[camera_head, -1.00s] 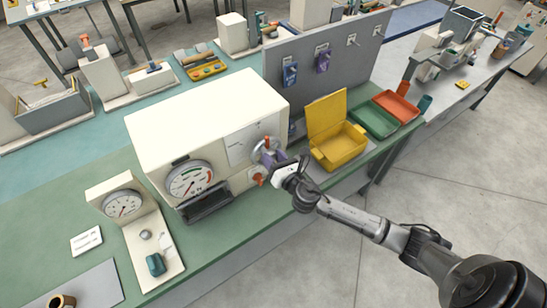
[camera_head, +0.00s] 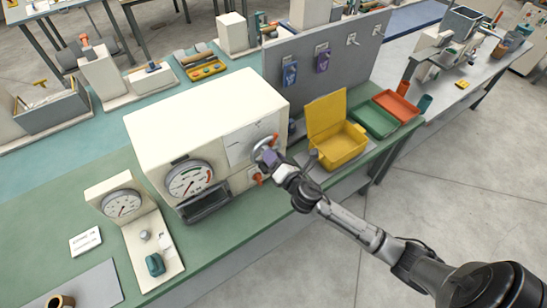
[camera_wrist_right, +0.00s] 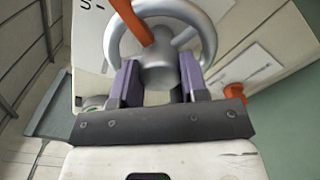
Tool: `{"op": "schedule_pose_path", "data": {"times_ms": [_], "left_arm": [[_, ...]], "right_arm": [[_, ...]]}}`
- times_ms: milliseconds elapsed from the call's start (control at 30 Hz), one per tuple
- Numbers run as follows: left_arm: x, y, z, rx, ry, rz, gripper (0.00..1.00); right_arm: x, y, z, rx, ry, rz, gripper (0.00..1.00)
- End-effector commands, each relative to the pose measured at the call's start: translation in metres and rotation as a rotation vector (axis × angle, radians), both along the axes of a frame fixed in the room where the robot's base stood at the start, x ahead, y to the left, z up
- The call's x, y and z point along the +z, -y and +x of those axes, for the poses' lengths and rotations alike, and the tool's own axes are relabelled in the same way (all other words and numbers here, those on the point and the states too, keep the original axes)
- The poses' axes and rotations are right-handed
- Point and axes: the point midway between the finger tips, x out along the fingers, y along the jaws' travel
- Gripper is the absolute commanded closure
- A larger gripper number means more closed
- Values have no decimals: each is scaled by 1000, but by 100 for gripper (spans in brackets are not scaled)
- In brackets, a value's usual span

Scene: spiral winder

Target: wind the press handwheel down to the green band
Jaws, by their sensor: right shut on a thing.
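The press is a cream box (camera_head: 205,112) on the green bench. Its grey handwheel (camera_head: 256,148) is on the front face, partly covered by my right gripper (camera_head: 269,158). In the right wrist view the handwheel (camera_wrist_right: 118,45) shows a grey rim, a hub and an orange bar. The purple fingers of my right gripper (camera_wrist_right: 159,78) are shut on the handwheel, one on each side of its hub. My left gripper is out of view.
An orange knob (camera_head: 256,176) sits just below the handwheel. A yellow open-lidded bin (camera_head: 340,150) and a green tray (camera_head: 374,119) stand to the right. A smaller gauge stand (camera_head: 124,204) is left of the press. Open floor lies in front of the bench.

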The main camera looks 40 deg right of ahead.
Motion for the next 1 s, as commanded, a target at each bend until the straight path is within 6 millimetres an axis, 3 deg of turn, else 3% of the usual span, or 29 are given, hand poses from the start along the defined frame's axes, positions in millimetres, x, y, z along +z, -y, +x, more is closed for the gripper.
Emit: {"op": "schedule_pose_path", "data": {"times_ms": [1000], "left_arm": [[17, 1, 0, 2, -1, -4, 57]], "right_arm": [[-2, 1, 0, -3, 116, 960, 83]]}}
